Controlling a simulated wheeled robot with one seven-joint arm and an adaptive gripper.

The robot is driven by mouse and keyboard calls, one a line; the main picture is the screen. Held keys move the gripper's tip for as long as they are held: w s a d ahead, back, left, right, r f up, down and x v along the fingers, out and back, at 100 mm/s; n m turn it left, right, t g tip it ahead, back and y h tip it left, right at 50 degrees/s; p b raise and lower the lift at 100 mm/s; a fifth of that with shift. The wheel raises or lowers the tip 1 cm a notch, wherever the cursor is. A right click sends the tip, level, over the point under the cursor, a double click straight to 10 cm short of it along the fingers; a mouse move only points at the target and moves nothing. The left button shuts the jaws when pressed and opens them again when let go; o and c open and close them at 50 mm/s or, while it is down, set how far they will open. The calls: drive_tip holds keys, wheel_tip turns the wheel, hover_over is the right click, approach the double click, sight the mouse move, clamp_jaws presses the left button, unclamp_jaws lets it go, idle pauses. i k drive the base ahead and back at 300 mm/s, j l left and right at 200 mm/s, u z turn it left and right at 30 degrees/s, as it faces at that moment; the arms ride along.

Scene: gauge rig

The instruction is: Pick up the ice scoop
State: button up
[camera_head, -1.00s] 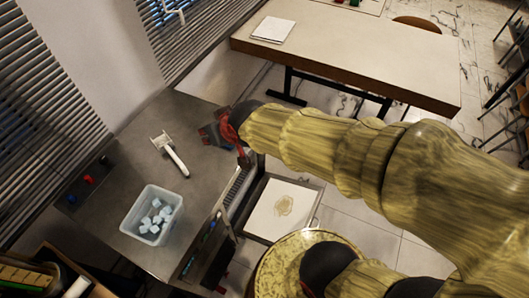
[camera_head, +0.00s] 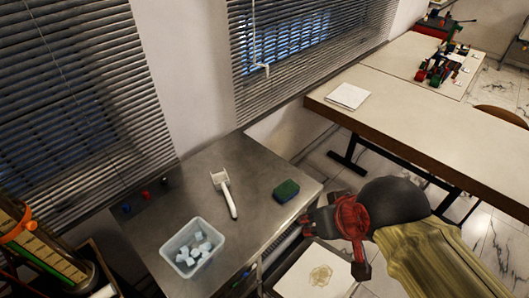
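The ice scoop (camera_head: 224,192) lies on the grey metal counter (camera_head: 205,165). It has a pale square head at the far end and a white handle running toward the near right. My gripper (camera_head: 332,238), red and black, is to the right of the scoop, beyond the counter's right edge in the picture. Its fingers look spread apart, with nothing seen between them. The gripper is well clear of the scoop, and nothing hides the scoop.
A clear tub of ice cubes (camera_head: 193,248) stands near the scoop's handle. A dark green sponge (camera_head: 286,190) lies between scoop and gripper. Small coloured knobs (camera_head: 146,195) line the counter's left side. A long table (camera_head: 430,120) with a white pad (camera_head: 348,96) stands at right.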

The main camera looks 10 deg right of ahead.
sight(220, 180)
drive_tip(key=j+z, duration=0.3)
drive_tip(key=z, duration=0.15)
drive_tip(key=k+j+z, duration=0.15)
drive_tip(key=j+z, duration=0.15)
drive_tip(key=z, duration=0.15)
drive_tip(key=k+j+z, duration=0.15)
drive_tip(key=z, duration=0.3)
drive_tip(key=j, duration=0.1)
